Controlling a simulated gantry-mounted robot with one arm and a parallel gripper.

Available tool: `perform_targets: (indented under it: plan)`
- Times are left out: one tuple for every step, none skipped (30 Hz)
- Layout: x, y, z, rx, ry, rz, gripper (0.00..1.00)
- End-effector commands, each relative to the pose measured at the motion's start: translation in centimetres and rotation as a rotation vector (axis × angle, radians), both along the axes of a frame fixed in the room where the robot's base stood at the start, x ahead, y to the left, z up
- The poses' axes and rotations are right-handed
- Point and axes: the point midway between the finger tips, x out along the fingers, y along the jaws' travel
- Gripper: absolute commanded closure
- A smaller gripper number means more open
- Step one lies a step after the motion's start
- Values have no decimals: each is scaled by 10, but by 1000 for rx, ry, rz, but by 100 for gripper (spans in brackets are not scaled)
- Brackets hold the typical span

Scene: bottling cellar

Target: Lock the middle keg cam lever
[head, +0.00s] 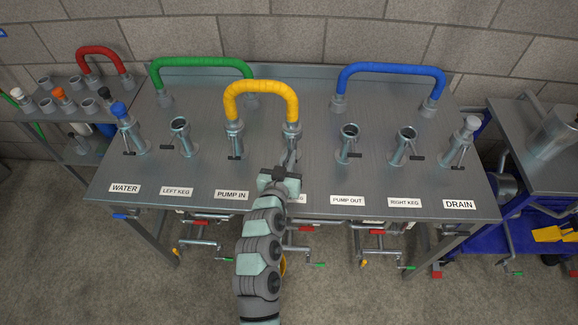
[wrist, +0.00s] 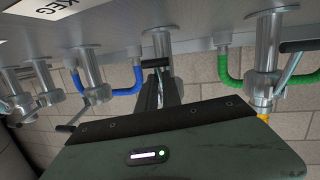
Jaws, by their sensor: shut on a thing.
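The middle keg port (head: 291,146) stands in the bench's centre with the right end of the yellow hose (head: 262,88) seated on it. Its label is mostly hidden behind my arm. My gripper (head: 281,171) is just in front of this port, low over the bench. In the upside-down wrist view, the port's post (wrist: 162,43) rises behind the jaws, and the black handle of the middle keg cam lever (wrist: 155,63) lies at the fingertips (wrist: 167,80). My gripper is shut on this lever. The jaws hide much of it, so its exact angle is unclear.
The PUMP IN port (head: 234,146) stands close on the left and the PUMP OUT port (head: 348,145) on the right, each with its own lever. A green hose (head: 200,62) and a blue hose (head: 390,68) arch behind. Bench front (head: 320,211) is clear beside my arm.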

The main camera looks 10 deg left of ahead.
Motion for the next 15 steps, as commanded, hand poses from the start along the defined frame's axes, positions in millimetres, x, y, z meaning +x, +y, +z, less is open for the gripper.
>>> perform_targets:
  plan:
    - [0, 0, -7, 3, -6, -1, 100]
    - [0, 0, -6, 4, -12, -1, 100]
    - [1, 0, -6, 4, -18, 0, 100]
    - [1, 0, -5, 5, -22, 0, 100]
    - [1, 0, -5, 5, -25, 0, 100]
    - [1, 0, -4, 6, -29, -1, 100]
    - [1, 0, -4, 6, -31, -1, 100]
    - [1, 0, -4, 6, -33, 0, 100]
    - [1, 0, -3, 6, -34, 0, 100]
    - [1, 0, -3, 6, -35, 0, 100]
    - [1, 0, -3, 6, -35, 0, 100]
    - [1, 0, -3, 7, -36, 0, 100]
    - [1, 0, -2, 7, -36, 0, 100]
    - [1, 0, -2, 7, -36, 0, 100]
    - [1, 0, -2, 6, -35, 0, 100]
